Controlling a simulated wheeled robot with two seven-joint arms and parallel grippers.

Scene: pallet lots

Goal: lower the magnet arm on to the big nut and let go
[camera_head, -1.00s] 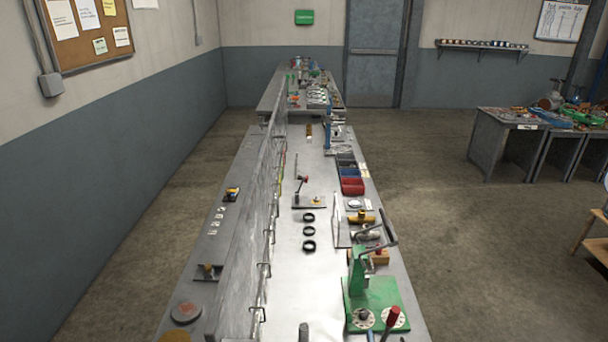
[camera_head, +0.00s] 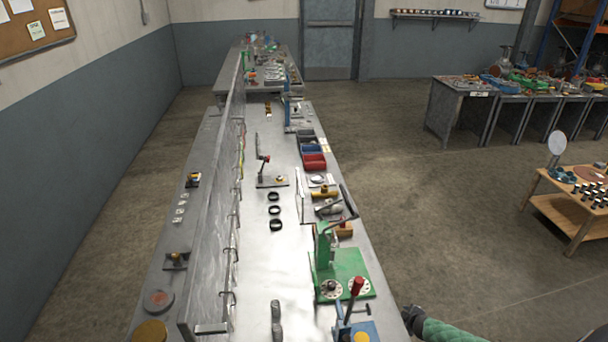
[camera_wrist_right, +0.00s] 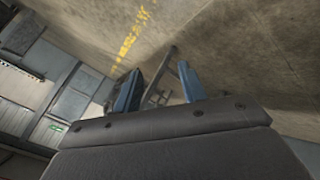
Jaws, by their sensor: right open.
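My right gripper (camera_wrist_right: 157,88) shows in the right wrist view with its two blue fingers spread and nothing between them; floor lies beyond. In the head view, a small plate on the bench carries a dark upright with a red-tipped arm (camera_head: 264,160) and a brass-coloured piece (camera_head: 280,179). Nearer, a red-knobbed lever (camera_head: 355,288) stands above a blue base with a yellow disc. I cannot tell for certain which is the magnet arm, nor pick out the big nut. My left gripper is not in view.
A green press-like fixture (camera_head: 340,272) stands on the bench's right side, behind the red-knobbed lever. Several black rings (camera_head: 276,225) lie mid-bench. Red and blue bins (camera_head: 314,161) stand farther back. A wooden table (camera_head: 570,212) is at right; open floor lies between.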

